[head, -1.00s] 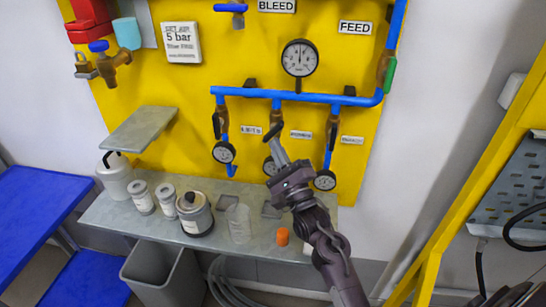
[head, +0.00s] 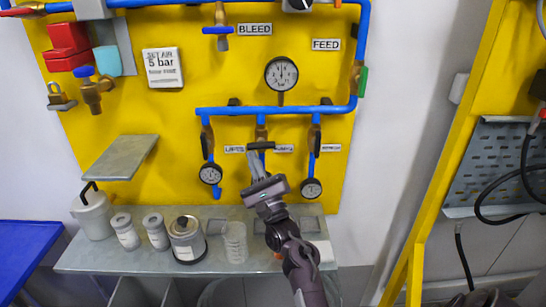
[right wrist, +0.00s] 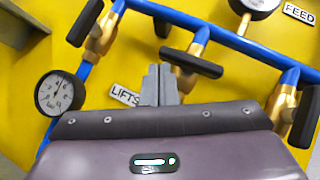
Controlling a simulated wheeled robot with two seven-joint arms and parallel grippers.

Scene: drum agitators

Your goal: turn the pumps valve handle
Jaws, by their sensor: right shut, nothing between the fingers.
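The pumps valve is the middle one of three under the blue pipe. Its dark handle (head: 261,145) lies crosswise to its branch pipe; it also shows in the right wrist view (right wrist: 191,63). My right gripper (head: 257,156) is shut and empty, with its tips just below the handle. In the right wrist view its fingertips (right wrist: 158,84) are left of the brass valve body (right wrist: 184,83), close to the handle's left end; I cannot tell whether they touch. The pumps label (head: 284,149) is right of the valve. My left gripper is not in view.
The left valve handle (right wrist: 85,23) and right valve handle (right wrist: 304,118) lie along their pipes on either side. Gauges (head: 210,173) hang below. A grey shelf (head: 90,258) with a metal can (head: 187,240) and jars lies beneath.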

